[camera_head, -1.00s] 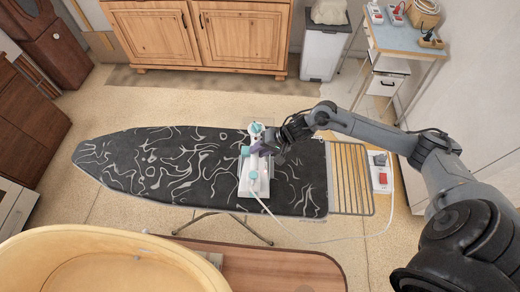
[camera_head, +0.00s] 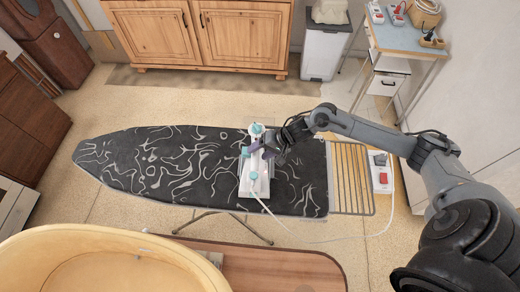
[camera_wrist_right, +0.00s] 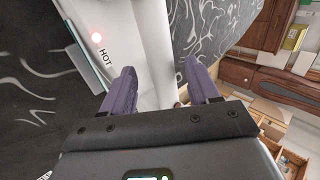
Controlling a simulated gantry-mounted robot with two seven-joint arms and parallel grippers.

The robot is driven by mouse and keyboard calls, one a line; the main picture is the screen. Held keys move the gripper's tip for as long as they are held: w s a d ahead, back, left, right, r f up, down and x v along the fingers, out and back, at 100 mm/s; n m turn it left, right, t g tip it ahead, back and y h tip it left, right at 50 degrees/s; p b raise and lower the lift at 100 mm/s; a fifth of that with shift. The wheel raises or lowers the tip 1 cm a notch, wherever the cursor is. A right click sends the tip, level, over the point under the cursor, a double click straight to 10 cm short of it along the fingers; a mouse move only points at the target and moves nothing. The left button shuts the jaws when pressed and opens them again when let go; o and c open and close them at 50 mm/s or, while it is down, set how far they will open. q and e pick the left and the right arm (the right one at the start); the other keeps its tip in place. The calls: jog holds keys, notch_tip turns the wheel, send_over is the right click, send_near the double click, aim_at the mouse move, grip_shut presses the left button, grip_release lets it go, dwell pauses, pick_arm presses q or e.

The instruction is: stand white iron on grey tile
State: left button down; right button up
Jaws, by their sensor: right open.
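The white iron (camera_head: 257,131) with teal parts is on the dark patterned ironing board, toward its right end. A pale grey rectangular plate, likely the grey tile (camera_head: 247,189), lies under and around it; the exact contact is hard to make out. My right gripper (camera_head: 262,147) is at the iron's upper part, its purple fingers apart. In the right wrist view the open fingers (camera_wrist_right: 160,86) have a white surface between and beyond them. A pale panel there bears the word HOT (camera_wrist_right: 105,57) and a glowing red light. My left gripper is not in view.
The ironing board (camera_head: 140,170) is clear on its left. A wire rack (camera_head: 350,178) extends at its right end, with a power strip (camera_head: 380,175) beside it. The iron's white cord (camera_head: 290,234) loops below the board. A yellow basket (camera_head: 60,240) stands in front.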

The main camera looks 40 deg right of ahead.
jog(key=p+v, duration=0.2)
jog(key=v, duration=0.9)
jog(key=s+a+f+m+y, duration=0.1)
jog(key=s+a+f+y, duration=0.15)
jog(key=a, duration=0.25)
jog(key=s+a+f+m+y, duration=0.1)
jog(key=s+a+f, duration=0.2)
jog(key=a, duration=0.3)
jog(key=s+a+r+t+h, duration=0.15)
jog(key=a+t, duration=0.25)
jog(key=a, duration=0.7)
jog(key=s+d+n+g+h, duration=0.65)
jog(key=s+n, duration=0.25)
jog(key=n, duration=0.3)
notch_tip(320, 180, up, 15)
jog(key=n+p, duration=0.1)
jog(key=p, duration=1.2)
jog(key=shift+h+p, duration=0.3)
jog(key=shift+h, duration=0.05)
